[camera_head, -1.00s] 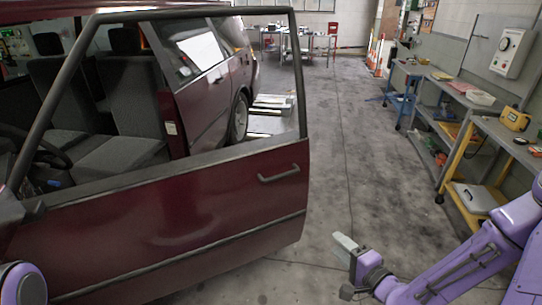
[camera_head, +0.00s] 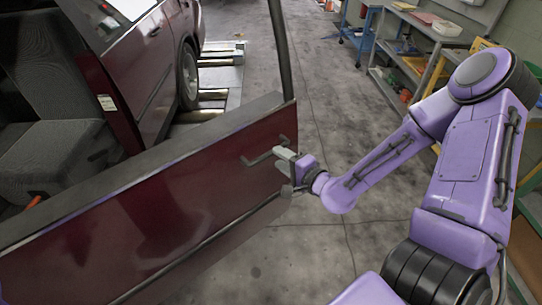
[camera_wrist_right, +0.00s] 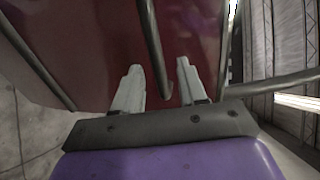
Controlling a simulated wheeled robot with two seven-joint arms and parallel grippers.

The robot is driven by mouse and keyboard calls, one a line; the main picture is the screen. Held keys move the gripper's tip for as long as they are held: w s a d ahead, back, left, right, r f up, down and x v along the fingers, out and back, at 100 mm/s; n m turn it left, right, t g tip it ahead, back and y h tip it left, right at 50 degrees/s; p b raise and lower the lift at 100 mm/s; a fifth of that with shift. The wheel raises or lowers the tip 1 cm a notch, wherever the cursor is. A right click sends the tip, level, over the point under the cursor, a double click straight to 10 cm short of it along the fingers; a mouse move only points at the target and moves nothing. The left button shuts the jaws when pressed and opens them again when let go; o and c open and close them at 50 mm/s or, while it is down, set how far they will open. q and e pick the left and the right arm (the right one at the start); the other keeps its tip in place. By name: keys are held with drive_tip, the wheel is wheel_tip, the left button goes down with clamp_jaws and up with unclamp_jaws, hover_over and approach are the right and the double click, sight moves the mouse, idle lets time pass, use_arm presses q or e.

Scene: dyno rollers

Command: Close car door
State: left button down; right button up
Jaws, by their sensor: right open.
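The dark red car door (camera_head: 170,200) stands swung open from the car body (camera_head: 135,85), with the seat visible behind it. Its dark handle (camera_head: 262,157) is on the outer face near the free edge. My right gripper (camera_head: 284,158) is at the handle's right end, in front of the door's outer face. In the right wrist view the gripper (camera_wrist_right: 158,84) has its two grey fingers apart, and the dark handle bar (camera_wrist_right: 150,45) runs down between them. I cannot tell whether a finger touches the handle or door. My left gripper is not in view.
Shelves with boxes and tools (camera_head: 425,60) line the right side. A blue cart (camera_head: 355,35) stands at the back. Metal rollers (camera_head: 215,85) lie on the floor by the car's rear wheel (camera_head: 188,75). The floor between door and shelves is clear.

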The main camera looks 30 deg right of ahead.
sight(271, 153)
drive_tip(key=x, duration=0.5)
drive_tip(key=shift+w+d+f, duration=0.15)
drive_tip(key=shift+w+f, duration=0.2)
drive_tip(key=shift+f, duration=0.1)
drive_tip(key=shift+s+r, duration=0.2)
drive_tip(key=shift+r, duration=0.05)
drive_tip(key=shift+w+f, duration=0.15)
clamp_jaws()
